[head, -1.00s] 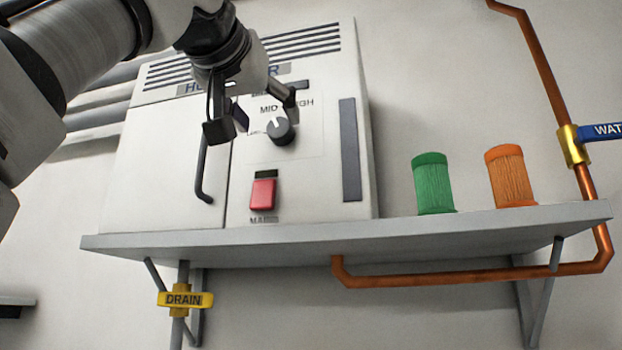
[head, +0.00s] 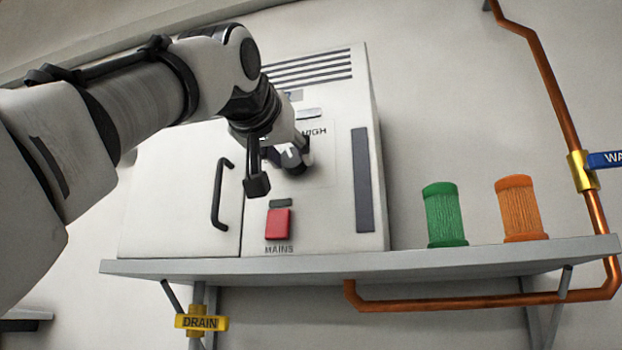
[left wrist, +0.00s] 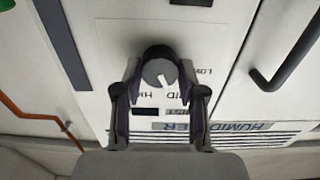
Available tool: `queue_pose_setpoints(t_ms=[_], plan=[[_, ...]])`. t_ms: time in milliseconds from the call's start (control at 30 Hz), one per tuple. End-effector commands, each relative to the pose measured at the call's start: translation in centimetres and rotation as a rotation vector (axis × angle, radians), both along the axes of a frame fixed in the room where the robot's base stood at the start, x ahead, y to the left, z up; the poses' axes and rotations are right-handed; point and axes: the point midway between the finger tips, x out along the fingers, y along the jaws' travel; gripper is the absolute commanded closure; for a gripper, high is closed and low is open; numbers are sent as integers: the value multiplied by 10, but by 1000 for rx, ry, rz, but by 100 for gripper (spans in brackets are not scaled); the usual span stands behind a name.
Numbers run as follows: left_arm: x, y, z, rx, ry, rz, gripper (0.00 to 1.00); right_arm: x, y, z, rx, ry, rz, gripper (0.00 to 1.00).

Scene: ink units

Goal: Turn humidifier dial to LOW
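The humidifier (head: 340,105) is a white cabinet on a shelf. Its round dark dial (head: 291,160) is partly hidden behind my left gripper (head: 279,170) in the head view. In the left wrist view, which shows the panel upside down, the dial (left wrist: 158,62) has a grey face with a white pointer mark. The mark points toward the printed scale, away from the LOW label (left wrist: 204,72) at the right. My left gripper (left wrist: 161,80) is open, its fingertips on either side of the dial. I cannot tell whether they touch it. My right gripper is in neither view.
A red MAINS switch (head: 278,224) sits below the dial. A black door handle (head: 220,195) sticks out at its left. Green (head: 445,215) and orange (head: 520,210) cylinders stand on the shelf (head: 430,259). A copper pipe (head: 550,90) runs at the right.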

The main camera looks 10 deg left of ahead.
Motion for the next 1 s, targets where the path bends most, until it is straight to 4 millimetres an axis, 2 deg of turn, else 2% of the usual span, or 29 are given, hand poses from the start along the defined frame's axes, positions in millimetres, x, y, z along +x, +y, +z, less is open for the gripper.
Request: queue_pose_setpoints(t_ms=[267, 467, 1000], plan=[[2, 0, -1, -26, 2, 0, 94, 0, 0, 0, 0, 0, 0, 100], [2, 0, -1, -107, 5, 0, 94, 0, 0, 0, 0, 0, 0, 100], [2, -1, 0, -558, 20, -2, 94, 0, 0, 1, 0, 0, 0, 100]])
